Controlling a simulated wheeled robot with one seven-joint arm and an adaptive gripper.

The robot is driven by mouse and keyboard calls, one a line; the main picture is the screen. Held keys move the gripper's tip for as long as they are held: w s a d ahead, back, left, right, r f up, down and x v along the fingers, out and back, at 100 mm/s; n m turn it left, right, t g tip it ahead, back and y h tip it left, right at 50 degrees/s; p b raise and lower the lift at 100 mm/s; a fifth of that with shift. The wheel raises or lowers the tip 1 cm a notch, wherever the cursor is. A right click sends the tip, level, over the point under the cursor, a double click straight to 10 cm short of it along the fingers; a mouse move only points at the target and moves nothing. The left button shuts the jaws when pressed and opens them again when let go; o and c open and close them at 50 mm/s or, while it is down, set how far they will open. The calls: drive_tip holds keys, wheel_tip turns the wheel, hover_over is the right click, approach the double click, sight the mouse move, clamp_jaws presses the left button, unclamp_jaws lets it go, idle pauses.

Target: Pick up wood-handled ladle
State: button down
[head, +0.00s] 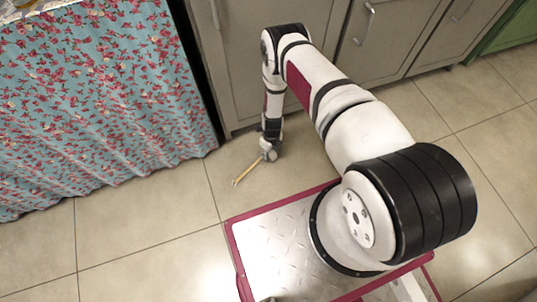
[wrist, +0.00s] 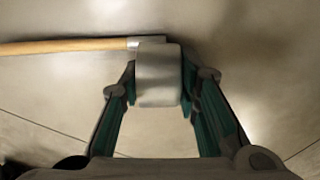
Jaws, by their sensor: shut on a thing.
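The wood-handled ladle has a metal bowl (wrist: 158,78) and a light wooden handle (wrist: 60,47). In the wrist view the handle runs left from the bowl. My gripper (wrist: 160,90) is shut on the metal bowl, with one finger on each side of it. In the head view the wooden handle (head: 247,172) sticks out to the lower left of my gripper (head: 269,152), low near the floor. The bowl is hard to make out there. I cannot tell whether the ladle touches the floor.
A flowered cloth (head: 110,80) hangs to the floor at the left. Grey cabinets (head: 240,60) stand behind my arm, close to the gripper. The tiled floor (head: 150,225) is clear at the lower left.

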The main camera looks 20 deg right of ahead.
drive_tip(key=shift+r, duration=0.1)
drive_tip(key=shift+r+p, duration=0.4)
drive_tip(key=shift+r, duration=0.1)
drive_tip(key=r+p, duration=0.2)
drive_tip(key=shift+s+r, duration=0.35)
drive_tip(key=s+a+r+p, duration=0.1)
drive_tip(key=s+p, duration=0.4)
drive_tip(key=s, duration=1)
